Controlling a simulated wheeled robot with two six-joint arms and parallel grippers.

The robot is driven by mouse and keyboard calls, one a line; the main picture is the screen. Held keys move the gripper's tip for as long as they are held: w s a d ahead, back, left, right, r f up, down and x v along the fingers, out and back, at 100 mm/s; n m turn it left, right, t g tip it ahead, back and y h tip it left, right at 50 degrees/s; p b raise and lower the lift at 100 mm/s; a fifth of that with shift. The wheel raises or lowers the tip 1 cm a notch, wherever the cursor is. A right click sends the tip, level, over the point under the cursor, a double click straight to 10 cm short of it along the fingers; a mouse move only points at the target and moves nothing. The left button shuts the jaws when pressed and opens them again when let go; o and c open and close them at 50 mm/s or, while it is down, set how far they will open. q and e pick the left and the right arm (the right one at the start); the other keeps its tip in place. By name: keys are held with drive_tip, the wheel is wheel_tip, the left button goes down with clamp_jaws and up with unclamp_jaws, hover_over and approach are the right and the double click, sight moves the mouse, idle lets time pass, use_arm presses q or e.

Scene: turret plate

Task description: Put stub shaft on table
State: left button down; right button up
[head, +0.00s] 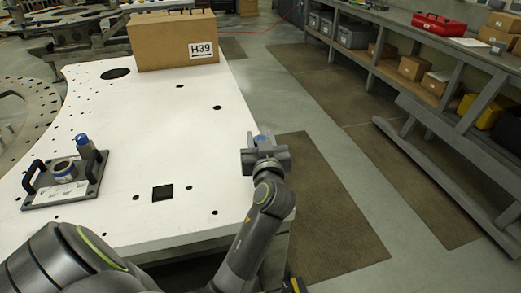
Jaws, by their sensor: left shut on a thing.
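Most of that thing is hidden by the jaws. A dark turret plate (55,196) with two black handles lies on the left of the table. A ring-shaped boss with a blue band (64,170) stands on it, and a blue-topped cylinder (83,144) stands near its back edge. My right gripper is out of view.
A cardboard box marked H39 (172,42) stands at the table's back. The table has several round holes and a dark square patch (162,193); its middle is clear. Shelving with a red case (438,25) stands at the right, beyond brown floor mats (330,190).

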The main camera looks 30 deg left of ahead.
use_arm(q)
wheel_tip(320, 180, down, 3)
drive_tip(key=shift+r, duration=0.1)
drive_tip(key=c, duration=1)
unclamp_jaws()
drive_tip(key=shift+f, duration=0.2)
drive_tip(key=shift+o, duration=0.2)
drive_tip(key=shift+r, duration=0.1)
